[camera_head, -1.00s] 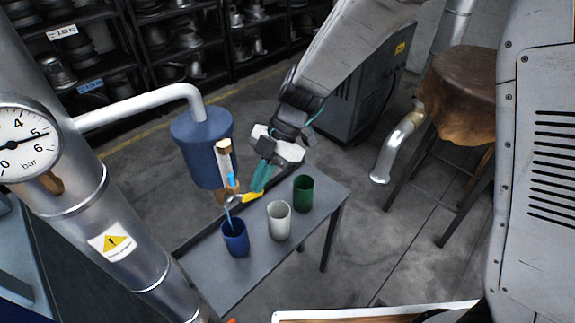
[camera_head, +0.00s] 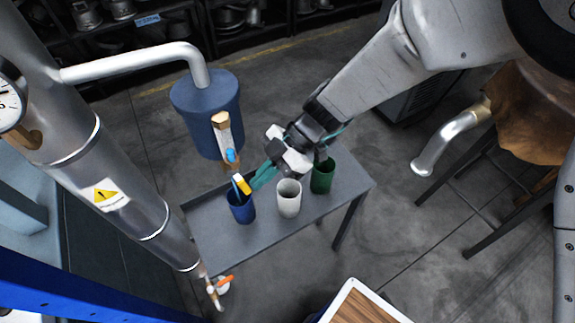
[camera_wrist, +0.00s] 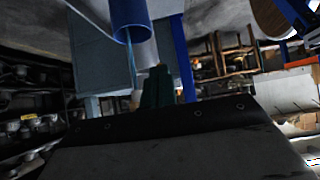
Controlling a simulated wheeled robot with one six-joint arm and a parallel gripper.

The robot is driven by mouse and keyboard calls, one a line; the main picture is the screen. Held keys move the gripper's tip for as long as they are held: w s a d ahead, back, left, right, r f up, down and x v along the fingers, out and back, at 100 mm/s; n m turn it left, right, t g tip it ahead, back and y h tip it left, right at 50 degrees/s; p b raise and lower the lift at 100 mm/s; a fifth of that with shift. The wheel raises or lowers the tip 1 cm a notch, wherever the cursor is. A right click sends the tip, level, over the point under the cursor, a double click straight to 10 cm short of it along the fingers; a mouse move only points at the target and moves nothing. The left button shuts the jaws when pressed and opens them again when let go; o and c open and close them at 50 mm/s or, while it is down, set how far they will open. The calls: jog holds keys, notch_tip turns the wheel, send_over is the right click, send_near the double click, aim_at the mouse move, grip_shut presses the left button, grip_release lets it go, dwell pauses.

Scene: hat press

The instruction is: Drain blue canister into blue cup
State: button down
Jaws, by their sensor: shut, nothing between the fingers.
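The blue canister (camera_head: 190,115) hangs from a pale pipe, with a sight tube (camera_head: 225,133) on its front showing blue near the bottom. A yellow valve handle (camera_head: 243,185) sits below it. The blue cup (camera_head: 242,210) stands upright on the grey table below the outlet. A thin blue stream (camera_head: 236,187) runs into it; the stream also shows at the cup in the wrist view (camera_wrist: 132,24). My gripper (camera_head: 258,180) is shut and empty, its teal fingertips close beside the yellow handle, above the cups. Whether they touch the handle is unclear.
A white cup (camera_head: 288,200) and a green cup (camera_head: 323,177) stand right of the blue cup on the grey table (camera_head: 215,250), close under my gripper. A thick steel pipe (camera_head: 130,200) rises at the left. A stool with a brown cover stands at the right.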

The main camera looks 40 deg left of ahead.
jog(key=shift+s+a+f, duration=0.15)
jog(key=shift+s+f, duration=0.3)
jog(key=shift+s, duration=0.05)
dwell(0.4)
jog(key=w+d+f, duration=0.1)
jog(key=w+d, duration=0.1)
jog(key=w, duration=0.4)
jog(key=w+d, duration=0.2)
jog(key=w, duration=0.5)
jog(key=shift+d+f, duration=0.3)
jog(key=shift+f, duration=0.05)
